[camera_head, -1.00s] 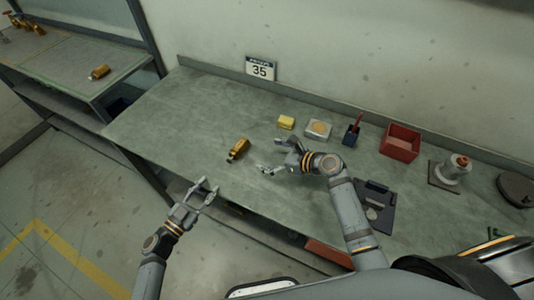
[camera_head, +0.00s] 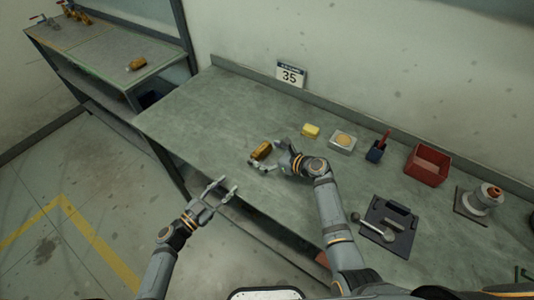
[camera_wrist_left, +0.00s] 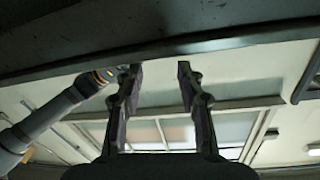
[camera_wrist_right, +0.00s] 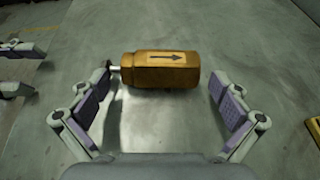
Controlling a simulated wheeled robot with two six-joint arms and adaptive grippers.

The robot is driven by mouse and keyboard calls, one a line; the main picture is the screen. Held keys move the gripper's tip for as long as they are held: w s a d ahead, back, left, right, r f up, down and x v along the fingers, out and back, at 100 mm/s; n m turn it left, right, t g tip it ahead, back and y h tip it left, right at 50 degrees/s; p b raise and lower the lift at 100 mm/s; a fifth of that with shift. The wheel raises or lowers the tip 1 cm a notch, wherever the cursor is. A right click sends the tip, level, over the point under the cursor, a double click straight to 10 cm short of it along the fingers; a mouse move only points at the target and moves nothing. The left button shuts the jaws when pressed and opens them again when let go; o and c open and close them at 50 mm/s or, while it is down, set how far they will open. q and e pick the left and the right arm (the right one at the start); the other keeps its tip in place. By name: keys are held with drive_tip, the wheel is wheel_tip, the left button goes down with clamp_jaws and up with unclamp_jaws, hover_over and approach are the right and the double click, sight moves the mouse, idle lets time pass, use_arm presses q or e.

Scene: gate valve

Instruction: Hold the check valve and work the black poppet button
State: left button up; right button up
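The check valve (camera_head: 262,151) is a brass-coloured body lying on its side on the green bench. A small dark piece (camera_wrist_right: 110,66) at the stem's tip may be the black poppet button. My right gripper (camera_head: 269,158) is open beside the valve; in its wrist view the fingers (camera_wrist_right: 168,95) stand either side of the valve, not closed on it. My left gripper (camera_head: 225,188) is open and empty in front of the bench's front edge.
A yellow block (camera_head: 311,131), a white box with a round tan top (camera_head: 342,140), a dark pen cup (camera_head: 376,151) and a red bin (camera_head: 427,165) line the back. A dark tray (camera_head: 390,226) lies right of my right arm. The bench's left part is clear.

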drive_tip(key=c, duration=1.4)
use_arm(q)
clamp_jaws()
use_arm(e)
drive_tip(key=shift+c, duration=0.4)
